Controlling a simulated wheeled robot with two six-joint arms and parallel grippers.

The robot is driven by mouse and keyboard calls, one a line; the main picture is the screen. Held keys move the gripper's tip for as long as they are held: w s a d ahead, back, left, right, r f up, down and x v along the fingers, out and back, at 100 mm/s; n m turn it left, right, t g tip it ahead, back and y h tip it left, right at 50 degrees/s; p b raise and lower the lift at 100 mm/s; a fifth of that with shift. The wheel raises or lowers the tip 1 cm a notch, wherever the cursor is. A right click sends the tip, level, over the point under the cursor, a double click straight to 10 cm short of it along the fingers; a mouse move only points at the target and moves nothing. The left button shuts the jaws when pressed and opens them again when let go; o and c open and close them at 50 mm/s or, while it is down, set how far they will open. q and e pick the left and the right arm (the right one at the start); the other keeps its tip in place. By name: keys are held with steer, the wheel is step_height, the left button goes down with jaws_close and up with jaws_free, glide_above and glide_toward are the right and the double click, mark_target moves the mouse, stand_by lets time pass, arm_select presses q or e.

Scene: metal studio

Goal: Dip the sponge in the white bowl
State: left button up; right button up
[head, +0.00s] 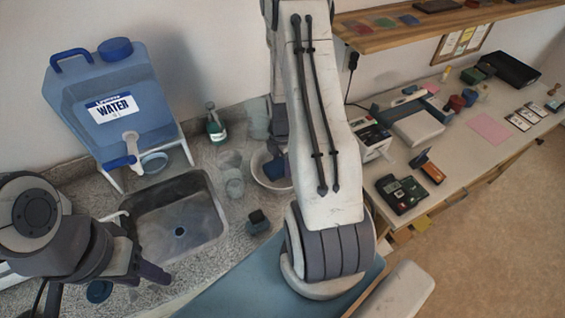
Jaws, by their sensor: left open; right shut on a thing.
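The white bowl (259,178) stands on the speckled counter right of the sink, partly covered by my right arm. My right gripper (277,167) reaches down at the bowl, with its dark fingers over or inside it. It is shut on what appears to be the sponge, though fingers and arm hide the sponge itself. I cannot tell whether it touches the bowl's bottom. My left gripper (150,270) is open and empty at the sink's front left edge.
A blue water container (110,85) stands on a white rack behind the metal sink (178,225). Clear glasses (232,178) and a green bottle (216,128) are left of the bowl. A small dark block (258,221) sits in front of it. A cluttered desk (455,145) extends right.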

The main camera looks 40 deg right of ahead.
stand_by(0.5)
steer(key=shift+r+p, duration=3.4)
steer(key=shift+r, duration=0.75)
stand_by(0.8)
step_height(320, 180, up, 4)
steer(key=p, duration=0.3)
